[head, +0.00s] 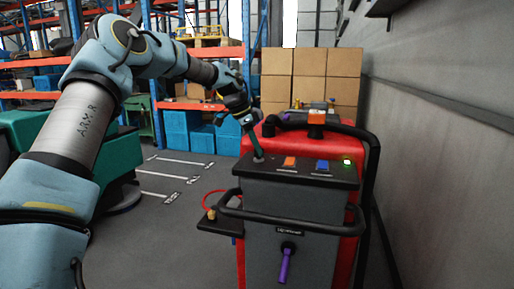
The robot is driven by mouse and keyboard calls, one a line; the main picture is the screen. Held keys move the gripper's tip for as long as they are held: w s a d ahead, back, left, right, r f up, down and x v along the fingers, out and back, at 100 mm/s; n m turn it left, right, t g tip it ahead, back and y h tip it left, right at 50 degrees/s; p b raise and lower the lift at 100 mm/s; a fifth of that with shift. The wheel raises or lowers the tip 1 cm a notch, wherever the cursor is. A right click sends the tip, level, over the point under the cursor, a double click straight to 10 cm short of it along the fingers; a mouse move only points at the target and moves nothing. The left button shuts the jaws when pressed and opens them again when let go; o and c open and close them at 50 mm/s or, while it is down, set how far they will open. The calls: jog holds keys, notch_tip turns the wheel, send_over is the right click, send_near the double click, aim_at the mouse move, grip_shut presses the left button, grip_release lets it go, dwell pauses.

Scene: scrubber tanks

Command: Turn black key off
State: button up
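The red and grey scrubber tank machine (290,200) stands right of centre, with a dark control panel (305,171) on top. My gripper (257,150) reaches down to the left end of this panel. A small dark knob-like piece (259,158) with a pale base shows right at its tip; it may be the black key, but I cannot make out its shape or angle. The fingers are too small to show whether they are open or shut, or whether they touch it.
An orange switch (290,162), a blue switch (322,165) and a lit green light (347,162) sit along the panel. A black handlebar (290,226) and purple lever (285,265) are in front. A grey wall (440,150) is close on the right. Open floor lies left.

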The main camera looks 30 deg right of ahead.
grip_shut()
jog(key=shift+n+b, duration=0.4)
jog(key=shift+s+f+n+t+b, duration=0.1)
jog(key=shift+n+t+b, duration=0.4)
jog(key=shift+n+b, duration=0.4)
jog(key=n+t+b, duration=0.1)
jog(key=n, duration=0.2)
jog(key=shift+s+d+n+t+b, duration=0.1)
jog(key=shift+n+t+b, duration=0.2)
jog(key=shift+n+b, duration=0.1)
jog(key=n+t, duration=0.1)
jog(key=n, duration=0.1)
jog(key=n+y+b, duration=0.1)
jog(key=n, duration=0.2)
jog(key=shift+t, duration=0.4)
jog(key=shift+n, duration=0.4)
jog(key=shift+o, duration=2.1)
grip_release()
